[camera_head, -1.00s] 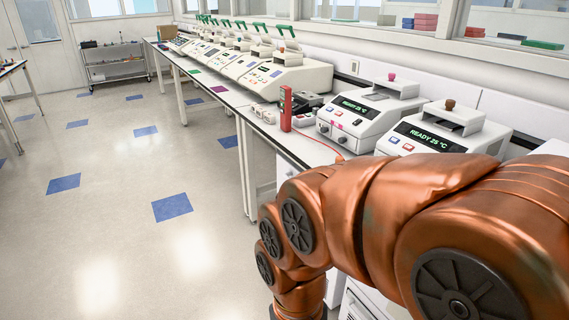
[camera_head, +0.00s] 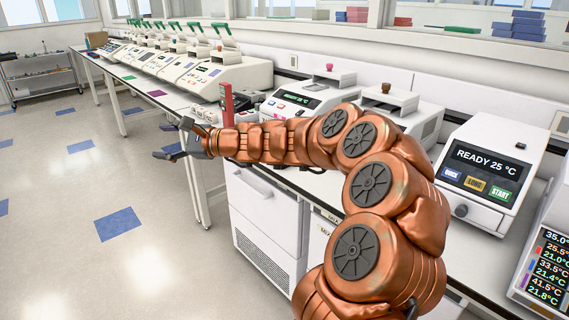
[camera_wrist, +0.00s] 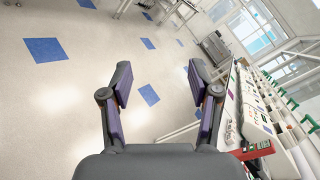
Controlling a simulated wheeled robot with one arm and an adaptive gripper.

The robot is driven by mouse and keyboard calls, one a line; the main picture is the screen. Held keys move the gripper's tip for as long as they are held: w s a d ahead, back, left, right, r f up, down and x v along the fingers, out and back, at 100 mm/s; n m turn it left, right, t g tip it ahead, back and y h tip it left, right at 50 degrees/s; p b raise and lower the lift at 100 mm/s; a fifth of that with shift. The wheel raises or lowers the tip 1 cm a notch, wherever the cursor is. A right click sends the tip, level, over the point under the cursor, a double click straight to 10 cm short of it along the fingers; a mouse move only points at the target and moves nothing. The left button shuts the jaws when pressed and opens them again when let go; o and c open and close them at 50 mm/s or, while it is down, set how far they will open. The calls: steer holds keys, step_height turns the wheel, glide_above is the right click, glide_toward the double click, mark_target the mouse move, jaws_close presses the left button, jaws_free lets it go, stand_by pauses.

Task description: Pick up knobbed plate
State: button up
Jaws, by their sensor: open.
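Two white machines on the bench each carry a pale top plate with a knob. One plate (camera_head: 328,79) has a pink knob and sits left of the other plate (camera_head: 388,98), which has a brown knob. I cannot tell which one the task names. My gripper (camera_head: 170,140) is open and empty at the end of my outstretched arm. It hangs over the floor beyond the bench's front edge, left of both plates and apart from them. In the wrist view its two spread fingers (camera_wrist: 160,76) have only floor between them. Neither knobbed plate can be made out there.
A red upright device (camera_head: 226,103) stands on the bench near my forearm. A row of cyclers (camera_head: 190,68) with green handles runs along the far bench. A READY 25 °C cycler (camera_head: 490,172) and a multi-reading display (camera_head: 545,270) are at right. Floor at left is clear.

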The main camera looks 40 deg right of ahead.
steer(key=w+d+f+m+t+h, duration=0.2)
steer(key=d+m+h, duration=0.15)
steer(key=d, duration=0.55)
steer(key=w+d+f+m+t+h, duration=0.15)
steer(key=d+m, duration=0.25)
steer(key=d, duration=0.5)
steer(key=s+d+f+m+h, duration=0.2)
steer(key=d+f+m+h, duration=0.15)
steer(key=d, duration=0.45)
steer(key=s+d+f+m+h+b, duration=0.1)
steer(key=s+d+f+m+h, duration=0.2)
steer(key=d, duration=0.5)
steer(key=s+d+f+m+h, duration=0.1)
steer(key=d+f+m+h, duration=0.2)
steer(key=d+m, duration=0.35)
steer(key=shift+n, duration=0.75)
steer(key=f, duration=0.2)
steer(key=d+f, duration=0.1)
steer(key=f, duration=0.2)
steer(key=f+p, duration=0.1)
steer(key=f, duration=0.2)
steer(key=shift+d, duration=0.15)
steer(key=shift+g+x, duration=0.25)
steer(key=shift+x, duration=0.65)
steer(key=shift+p+x, duration=0.45)
steer(key=shift+x, duration=0.4)
steer(key=shift+p+x, duration=0.5)
steer(key=shift+x, duration=1.5)
steer(key=shift+r, duration=0.15)
jaws_close()
